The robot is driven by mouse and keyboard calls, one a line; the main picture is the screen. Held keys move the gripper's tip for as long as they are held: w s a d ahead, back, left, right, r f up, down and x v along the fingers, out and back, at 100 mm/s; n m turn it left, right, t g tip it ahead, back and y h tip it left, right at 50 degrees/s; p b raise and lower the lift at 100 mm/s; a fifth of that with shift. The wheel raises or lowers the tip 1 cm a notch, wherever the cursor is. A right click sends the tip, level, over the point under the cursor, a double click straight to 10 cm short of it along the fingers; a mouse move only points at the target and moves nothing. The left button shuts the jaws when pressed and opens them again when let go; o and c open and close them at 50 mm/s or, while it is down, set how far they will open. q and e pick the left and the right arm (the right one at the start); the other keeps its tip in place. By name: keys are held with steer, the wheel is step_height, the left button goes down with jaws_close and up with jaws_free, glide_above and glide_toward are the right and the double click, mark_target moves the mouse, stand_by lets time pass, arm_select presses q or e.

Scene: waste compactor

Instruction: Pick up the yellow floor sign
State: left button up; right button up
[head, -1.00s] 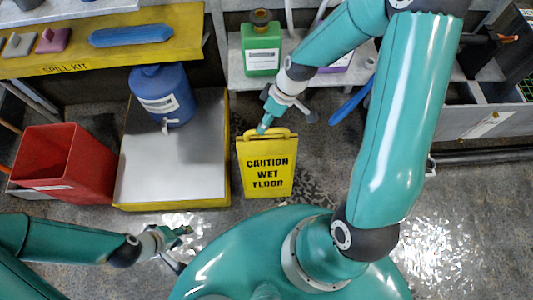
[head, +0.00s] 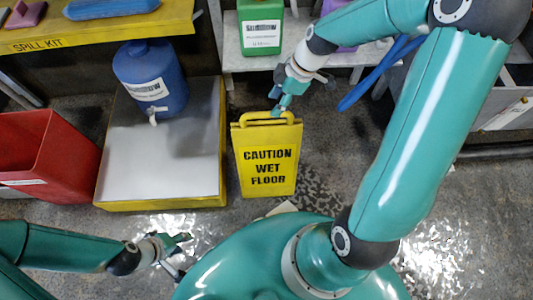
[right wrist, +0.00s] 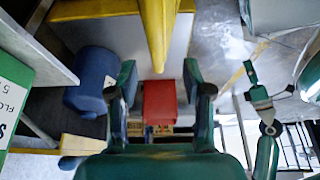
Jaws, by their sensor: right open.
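The yellow floor sign (head: 266,172), lettered "CAUTION WET FLOOR", stands upright on the floor in the middle of the head view. It has a loop handle along its top. My right gripper (head: 279,106) is at the handle, and its fingertips overlap the handle's top in this view; contact cannot be told. In the right wrist view the right gripper (right wrist: 160,78) is open, and the sign's yellow edge (right wrist: 157,30) lies ahead, in line with the gap between the fingers. My left gripper (head: 184,254) is open and empty at the lower left, away from the sign.
Left of the sign is a yellow-edged platform (head: 140,185) with a blue drum (head: 150,75). A red bin (head: 50,155) stands further left. A spill kit shelf (head: 100,32) is at the upper left. A green container (head: 261,28) sits on a shelf behind the sign.

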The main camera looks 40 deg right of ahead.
steer(key=x, duration=0.2)
steer(key=shift+w+a+f, duration=0.1)
steer(key=shift+a+f, duration=0.05)
steer(key=shift+f, duration=0.15)
steer(key=x, duration=0.1)
steer(key=b+x, duration=0.1)
steer(key=x, duration=0.1)
steer(key=b+x, duration=0.1)
steer(key=x, duration=0.1)
steer(key=shift+w+d+f, duration=0.15)
steer(key=shift+d+f, duration=0.05)
steer(key=shift+d, duration=0.05)
jaws_close()
steer(key=shift+w+r, duration=0.1)
